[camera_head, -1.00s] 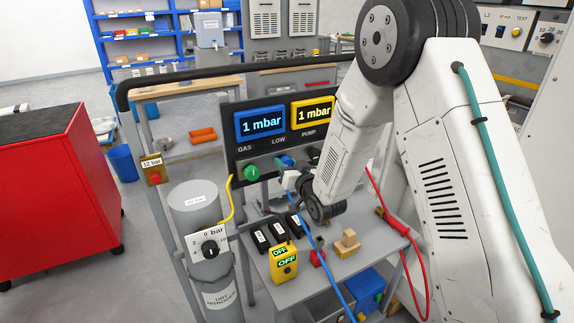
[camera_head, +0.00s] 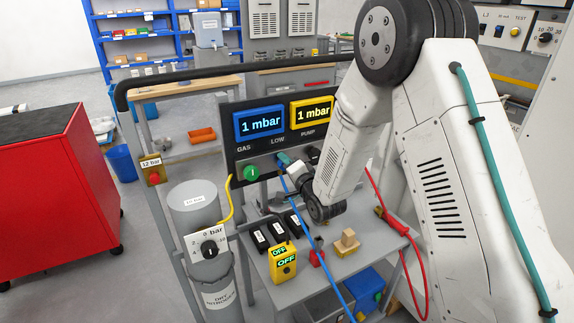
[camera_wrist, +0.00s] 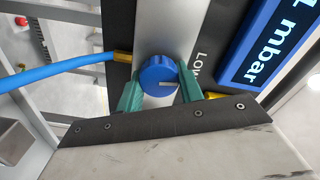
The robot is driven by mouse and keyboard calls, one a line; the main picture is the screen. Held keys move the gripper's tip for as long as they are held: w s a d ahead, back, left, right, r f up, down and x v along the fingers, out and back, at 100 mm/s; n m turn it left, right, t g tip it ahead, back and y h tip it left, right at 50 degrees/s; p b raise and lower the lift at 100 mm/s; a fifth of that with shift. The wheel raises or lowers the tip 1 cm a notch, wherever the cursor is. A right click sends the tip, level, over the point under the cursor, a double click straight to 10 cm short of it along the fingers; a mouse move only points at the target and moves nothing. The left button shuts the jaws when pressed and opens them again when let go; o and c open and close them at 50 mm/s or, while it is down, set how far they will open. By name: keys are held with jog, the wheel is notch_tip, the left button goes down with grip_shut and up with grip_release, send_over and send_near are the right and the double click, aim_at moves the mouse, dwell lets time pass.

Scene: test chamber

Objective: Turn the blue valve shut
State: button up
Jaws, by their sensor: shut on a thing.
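The blue display (camera_head: 260,123) above reads 1 mbar.
A green knob (camera_head: 251,173) is left of my gripper under GAS. A blue hose (camera_wrist: 70,67) runs close to the fingers. Below, a shelf holds a yellow box marked OFF (camera_head: 283,262) and a wooden block (camera_head: 348,241). A grey cylinder (camera_head: 197,205) stands at the left.

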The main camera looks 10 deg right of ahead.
jog(key=shift+m, duration=0.9)
jog(key=shift+f, duration=0.1)
jog(key=o, duration=1)
jog(key=shift+s, duration=0.15)
jog(key=v, duration=0.7)
jog(key=shift+s+d, duration=0.15)
jog(key=shift+s, duration=0.1)
